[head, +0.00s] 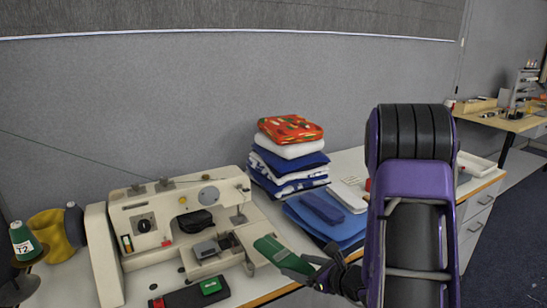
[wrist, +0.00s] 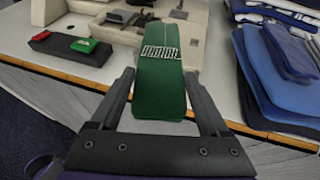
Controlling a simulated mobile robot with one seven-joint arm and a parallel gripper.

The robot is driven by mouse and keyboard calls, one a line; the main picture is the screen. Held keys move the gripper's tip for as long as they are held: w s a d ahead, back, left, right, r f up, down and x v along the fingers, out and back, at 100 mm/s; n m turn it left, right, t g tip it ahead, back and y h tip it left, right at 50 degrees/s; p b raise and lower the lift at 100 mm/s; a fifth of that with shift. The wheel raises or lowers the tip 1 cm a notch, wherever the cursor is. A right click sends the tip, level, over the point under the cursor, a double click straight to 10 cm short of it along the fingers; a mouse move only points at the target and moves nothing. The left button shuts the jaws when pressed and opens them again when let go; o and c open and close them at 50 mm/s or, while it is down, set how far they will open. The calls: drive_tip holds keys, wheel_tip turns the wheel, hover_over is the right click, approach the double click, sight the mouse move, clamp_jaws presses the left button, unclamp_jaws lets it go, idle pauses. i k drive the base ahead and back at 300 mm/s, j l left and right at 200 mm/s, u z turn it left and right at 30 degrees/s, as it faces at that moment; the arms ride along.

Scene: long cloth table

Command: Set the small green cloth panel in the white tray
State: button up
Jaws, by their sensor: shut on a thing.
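The green cloth panel (head: 285,257) is held in my gripper (head: 312,271), above the table to the right of the sewing machine. In the wrist view the panel (wrist: 158,90) stretches forward between the two fingers of my gripper (wrist: 160,76), with a white printed label on it. The fingers are shut on its sides. The white tray (head: 483,168) lies at the right end of the table in the head view. My arm hides its left part. The tray is not in the wrist view.
A cream sewing machine (head: 140,225) stands at left, with thread cones beside it. A black case (head: 180,298) with a small green item (head: 211,286) lies at the front. Folded cloths (head: 290,165) are stacked behind blue fabric (head: 335,222). A grey wall panel (head: 200,100) rises behind.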

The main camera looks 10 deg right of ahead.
sight(467, 165)
drive_tip(key=l+u, duration=0.1)
drive_tip(key=l, duration=0.6)
drive_tip(key=k+l, duration=0.1)
drive_tip(key=l, duration=0.6)
drive_tip(key=l+u, duration=0.15)
drive_tip(key=l, duration=0.7)
drive_tip(key=i+l+u, duration=0.15)
drive_tip(key=l, duration=0.7)
drive_tip(key=l+u, duration=0.15)
drive_tip(key=l, duration=0.7)
drive_tip(key=k+l+u, duration=0.15)
drive_tip(key=l, duration=0.65)
drive_tip(key=k+l+u, duration=0.2)
drive_tip(key=l, duration=0.65)
drive_tip(key=i, duration=0.1)
